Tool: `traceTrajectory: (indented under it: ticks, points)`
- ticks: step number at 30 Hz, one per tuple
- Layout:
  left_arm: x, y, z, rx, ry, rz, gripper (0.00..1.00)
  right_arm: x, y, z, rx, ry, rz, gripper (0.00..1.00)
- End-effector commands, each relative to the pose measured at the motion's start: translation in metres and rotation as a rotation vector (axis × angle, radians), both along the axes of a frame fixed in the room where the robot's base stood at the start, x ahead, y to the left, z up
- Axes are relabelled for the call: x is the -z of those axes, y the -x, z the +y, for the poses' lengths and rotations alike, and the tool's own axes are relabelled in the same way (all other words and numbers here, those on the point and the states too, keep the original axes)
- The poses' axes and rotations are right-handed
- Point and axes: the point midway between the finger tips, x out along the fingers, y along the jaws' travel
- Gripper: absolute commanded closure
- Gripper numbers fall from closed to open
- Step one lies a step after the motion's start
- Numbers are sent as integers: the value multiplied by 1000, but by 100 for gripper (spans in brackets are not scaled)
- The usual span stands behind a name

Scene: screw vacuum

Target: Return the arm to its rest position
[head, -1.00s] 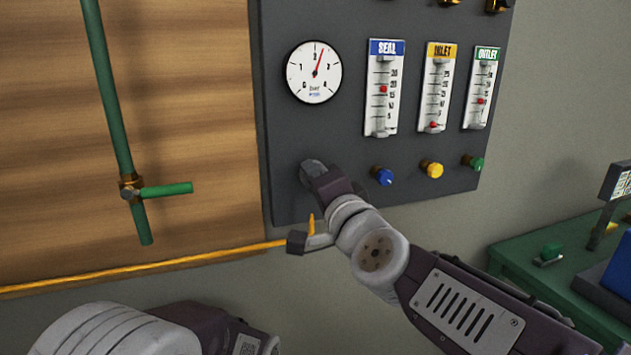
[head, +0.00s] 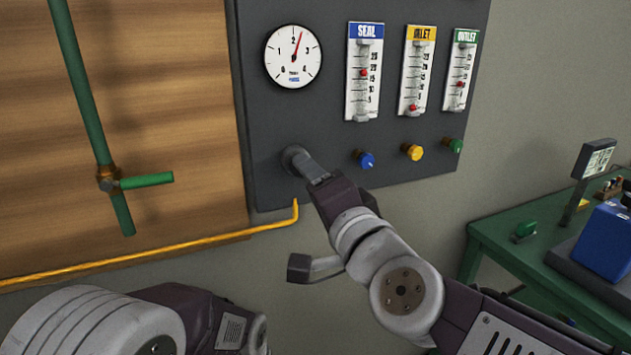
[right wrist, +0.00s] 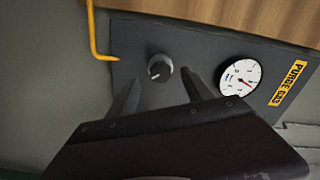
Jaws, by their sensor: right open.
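My right arm (head: 400,290) reaches up from the lower right in the head view. Its gripper (head: 310,172) is at the lower left of the dark panel (head: 330,140), just right of and in front of a grey knob (head: 291,157). In the right wrist view the two fingers (right wrist: 162,95) are spread apart, and the knob (right wrist: 160,67) shows beyond them with nothing held. My left arm (head: 110,325) shows only in part at the bottom left; its gripper is not visible.
The panel carries a pressure gauge (head: 293,56), flowmeters and blue, yellow and green knobs. A yellow pipe (head: 160,249) runs left below it, near my right arm. A green pipe with a valve (head: 145,181) stands left. A green table (head: 500,238) is at right.

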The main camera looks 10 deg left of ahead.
Motion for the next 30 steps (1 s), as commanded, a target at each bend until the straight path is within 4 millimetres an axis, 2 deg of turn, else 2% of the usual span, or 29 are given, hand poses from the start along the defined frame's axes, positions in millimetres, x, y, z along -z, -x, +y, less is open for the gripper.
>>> traceTrajectory:
  ticks: [4,13,15,17,20,22,23,24,26,27,30]
  points:
    - [-6,0,0,0,0,0,48,-1,12,-8,1,-2,1,41]
    - [-5,0,0,0,0,0,48,0,13,-10,3,0,1,41]
    - [-5,0,0,0,0,0,48,1,4,-19,31,1,3,41]
    - [-5,0,0,0,0,0,48,9,-15,-38,93,12,15,41]
    - [-5,0,0,0,0,0,48,51,-60,-92,247,85,76,41]
    - [-5,0,0,0,0,0,48,101,-82,-132,321,204,146,41]
    - [-5,0,0,0,0,0,48,125,-87,-148,337,262,183,41]
    - [-5,0,0,0,0,0,48,157,-90,-168,346,346,237,41]
    - [-5,0,0,0,0,0,48,207,-85,-195,338,473,330,41]
    - [-5,0,0,0,0,0,48,238,-77,-211,318,555,394,41]
    - [-5,0,0,0,0,0,48,305,-44,-242,230,730,552,41]
